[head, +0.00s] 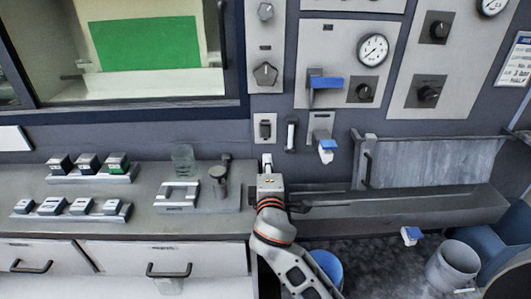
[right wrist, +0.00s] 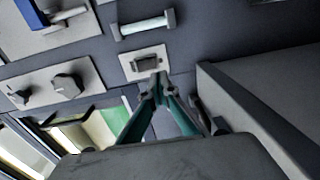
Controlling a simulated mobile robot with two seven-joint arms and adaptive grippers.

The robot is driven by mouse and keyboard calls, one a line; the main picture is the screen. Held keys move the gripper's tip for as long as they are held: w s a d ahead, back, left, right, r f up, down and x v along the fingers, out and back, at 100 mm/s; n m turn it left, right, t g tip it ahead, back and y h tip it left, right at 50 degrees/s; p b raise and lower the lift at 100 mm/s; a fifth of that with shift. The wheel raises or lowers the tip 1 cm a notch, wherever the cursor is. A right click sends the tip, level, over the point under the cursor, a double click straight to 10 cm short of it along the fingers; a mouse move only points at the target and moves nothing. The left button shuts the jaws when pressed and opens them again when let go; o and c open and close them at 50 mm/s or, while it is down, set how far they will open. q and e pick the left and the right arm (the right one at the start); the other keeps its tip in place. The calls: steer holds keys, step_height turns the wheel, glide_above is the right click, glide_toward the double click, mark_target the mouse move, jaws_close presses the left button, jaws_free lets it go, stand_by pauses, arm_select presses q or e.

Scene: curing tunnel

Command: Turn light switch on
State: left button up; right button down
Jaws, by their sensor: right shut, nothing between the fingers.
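The light switch (head: 265,127) is a dark rocker on a small pale plate on the grey wall, below the knob panel. It also shows in the right wrist view (right wrist: 146,64). My right gripper (head: 267,162) is just below the switch plate in the head view, shut and empty. In the right wrist view its fingertips (right wrist: 159,82) meet at the edge of the switch plate, close to the rocker. I cannot tell whether they touch it. Whether the rocker is on or off is not clear. My left gripper is not in view.
A vertical bar handle (head: 291,136) and a blue-handled tap (head: 325,147) are right of the switch. A knob panel (head: 265,45) is above. The counter (head: 140,222) at left holds switch blocks and a glass. A grey trough (head: 400,206) lies at right.

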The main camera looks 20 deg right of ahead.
steer(key=shift+f+v, duration=0.2)
steer(key=shift+v, duration=0.95)
steer(key=shift+f+v, duration=0.15)
steer(key=shift+v, duration=1)
steer(key=s+d+f+m+g, duration=0.45)
steer(key=s+d+f, duration=0.45)
steer(key=s, duration=0.4)
steer(key=s+d+f+m+g, duration=0.3)
steer(key=s+d+f+g, duration=0.2)
steer(key=s+d+f, duration=0.55)
steer(key=a+f+m+t+y, duration=0.1)
steer(key=a+f+y, duration=0.2)
steer(key=a, duration=0.6)
steer(key=a+f+m+t+y, duration=0.2)
steer(key=a+f+y, duration=0.2)
steer(key=a+f, duration=0.4)
steer(key=shift+s+a+f+y, duration=0.3)
steer(key=shift+a, duration=0.3)
steer(key=shift+t, duration=0.25)
